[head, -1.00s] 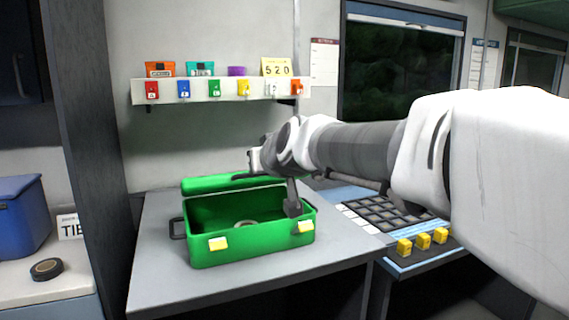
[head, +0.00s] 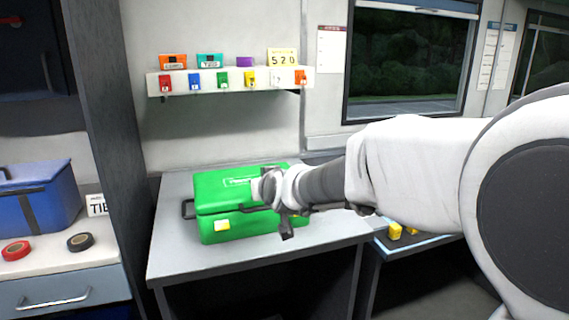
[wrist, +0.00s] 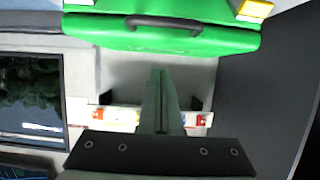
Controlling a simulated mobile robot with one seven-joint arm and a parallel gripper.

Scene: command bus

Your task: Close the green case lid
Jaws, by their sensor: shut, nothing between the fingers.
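The green case (head: 240,228) sits on the grey table. Its green lid (head: 212,186) is down over the body, and the inside is hidden. A thin seam shows between lid and body; I cannot tell if the lid is fully seated.
The grey table (head: 190,268) has bare room in front of the case. A wall shelf (head: 225,82) with several coloured tags and small boxes hangs above. A blue case (head: 35,205) and two tape rolls (head: 80,242) are on the left counter.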

